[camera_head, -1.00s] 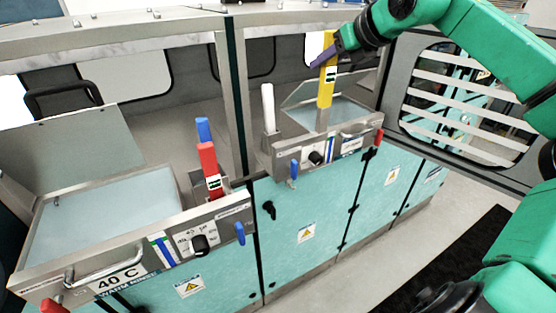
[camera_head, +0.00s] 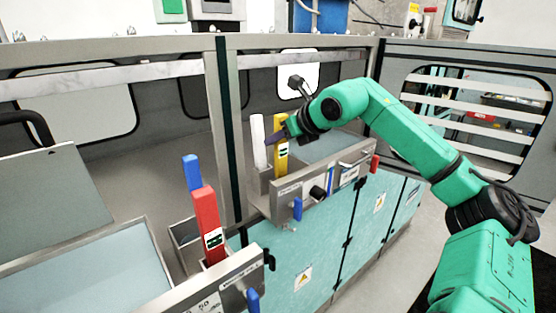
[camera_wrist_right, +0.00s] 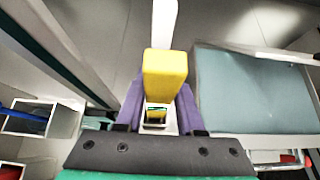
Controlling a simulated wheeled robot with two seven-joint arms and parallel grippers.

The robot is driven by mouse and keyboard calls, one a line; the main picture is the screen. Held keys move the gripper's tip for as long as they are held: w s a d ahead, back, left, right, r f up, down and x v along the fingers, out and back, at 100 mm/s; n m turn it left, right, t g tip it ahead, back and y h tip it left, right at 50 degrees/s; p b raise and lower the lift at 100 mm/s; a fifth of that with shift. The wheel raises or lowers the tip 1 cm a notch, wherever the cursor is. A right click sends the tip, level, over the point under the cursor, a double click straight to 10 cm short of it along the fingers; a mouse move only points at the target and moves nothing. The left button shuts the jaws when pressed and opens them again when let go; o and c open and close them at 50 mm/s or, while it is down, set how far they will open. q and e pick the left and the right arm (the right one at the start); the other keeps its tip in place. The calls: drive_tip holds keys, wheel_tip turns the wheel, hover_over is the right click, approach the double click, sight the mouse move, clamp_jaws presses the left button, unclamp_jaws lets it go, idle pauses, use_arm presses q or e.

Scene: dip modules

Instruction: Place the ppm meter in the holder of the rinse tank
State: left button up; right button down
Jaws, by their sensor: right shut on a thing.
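The yellow meter (camera_head: 281,158), which I take to be the ppm meter, stands upright in my right gripper (camera_head: 276,140). The purple fingers are shut on its upper part. In the right wrist view the yellow meter (camera_wrist_right: 165,75) sits between the fingers (camera_wrist_right: 160,108). The rinse tank (camera_head: 325,148) is the right-hand one, with its metal holder (camera_head: 262,182) at its left end. The yellow meter is at this holder, beside a white meter (camera_head: 258,142). Its lower end is hidden behind the metal, so I cannot tell whether it is seated. My left gripper is not in view.
A red meter (camera_head: 208,222) and a blue meter (camera_head: 192,172) stand in the left tank's holder. A dark-green-edged post (camera_head: 229,120) rises left of the rinse tank. A blue-handled valve (camera_head: 298,208) sticks out of the front panel.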

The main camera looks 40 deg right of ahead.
sight(281, 160)
wheel_tip(281, 160, down, 2)
drive_tip(key=shift+w+a, duration=0.1)
drive_tip(key=shift+f, duration=0.35)
drive_tip(key=shift+s+r, duration=0.1)
drive_tip(key=shift+s, duration=0.2)
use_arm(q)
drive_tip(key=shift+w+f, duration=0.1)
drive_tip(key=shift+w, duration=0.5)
use_arm(e)
drive_tip(key=c, duration=0.9)
unclamp_jaws()
drive_tip(key=shift+f, duration=0.2)
drive_tip(key=shift+c, duration=0.2)
drive_tip(key=o, duration=0.4)
drive_tip(key=shift+w, duration=0.1)
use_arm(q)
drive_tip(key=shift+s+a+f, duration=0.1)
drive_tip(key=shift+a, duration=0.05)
